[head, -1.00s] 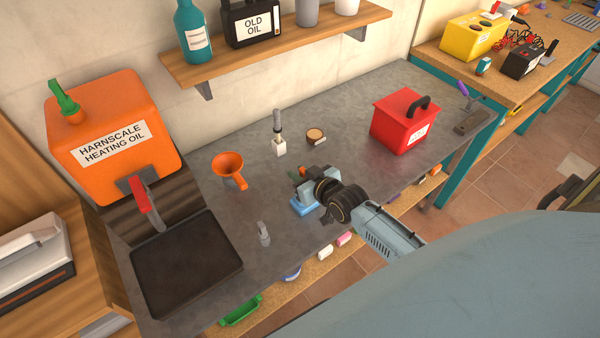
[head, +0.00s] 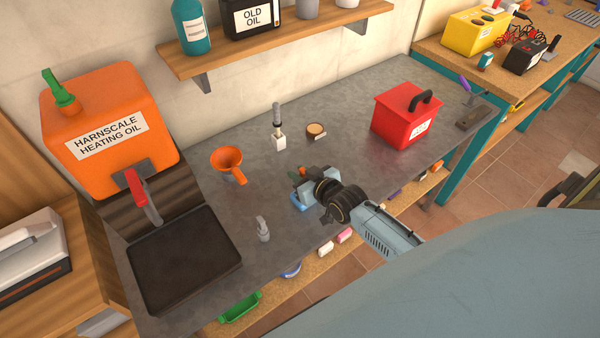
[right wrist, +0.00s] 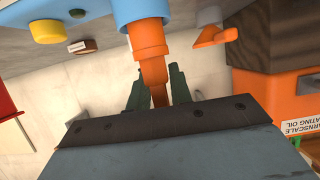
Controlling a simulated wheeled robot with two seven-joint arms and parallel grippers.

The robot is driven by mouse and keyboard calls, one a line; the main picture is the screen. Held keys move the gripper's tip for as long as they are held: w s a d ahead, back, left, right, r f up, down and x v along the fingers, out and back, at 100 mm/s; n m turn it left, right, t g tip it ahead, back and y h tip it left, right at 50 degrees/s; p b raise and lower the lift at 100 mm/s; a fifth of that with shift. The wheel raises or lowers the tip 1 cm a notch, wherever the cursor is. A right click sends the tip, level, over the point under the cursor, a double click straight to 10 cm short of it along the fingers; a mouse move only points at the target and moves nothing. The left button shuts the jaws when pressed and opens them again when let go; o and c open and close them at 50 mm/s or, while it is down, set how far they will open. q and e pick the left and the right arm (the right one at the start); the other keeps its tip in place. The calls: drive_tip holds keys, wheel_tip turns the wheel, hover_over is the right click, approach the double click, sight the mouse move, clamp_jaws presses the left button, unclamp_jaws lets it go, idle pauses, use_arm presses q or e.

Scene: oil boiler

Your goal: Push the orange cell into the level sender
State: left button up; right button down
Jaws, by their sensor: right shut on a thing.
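My right gripper (right wrist: 158,88) is shut on the orange cell (right wrist: 153,72), a stepped orange cylinder between its dark fingers in the right wrist view. The cell's wider far end meets the blue level sender (right wrist: 105,14), which has a yellow knob; how deep it sits there I cannot tell. In the head view the right gripper (head: 308,178) is low over the bench, and its own body hides most of the sender. Only the sender's blue base (head: 300,203) shows clearly there. My left gripper is not in view.
On the grey bench (head: 370,105) are an orange funnel (head: 228,160), a white-based upright tool (head: 278,130), a small round brown-topped item (head: 316,130) and a red box (head: 405,118). A black tray (head: 185,260) and orange oil tank (head: 108,135) stand left.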

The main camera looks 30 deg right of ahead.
drive_tip(key=shift+f+b, duration=0.35)
drive_tip(key=shift+f, duration=0.2)
drive_tip(key=c, duration=1.2)
unclamp_jaws()
drive_tip(key=p+v, duration=0.1)
drive_tip(key=v, duration=1.2)
drive_tip(key=shift+s+r, duration=0.1)
drive_tip(key=shift+s, duration=0.1)
drive_tip(key=shift+a, duration=0.1)
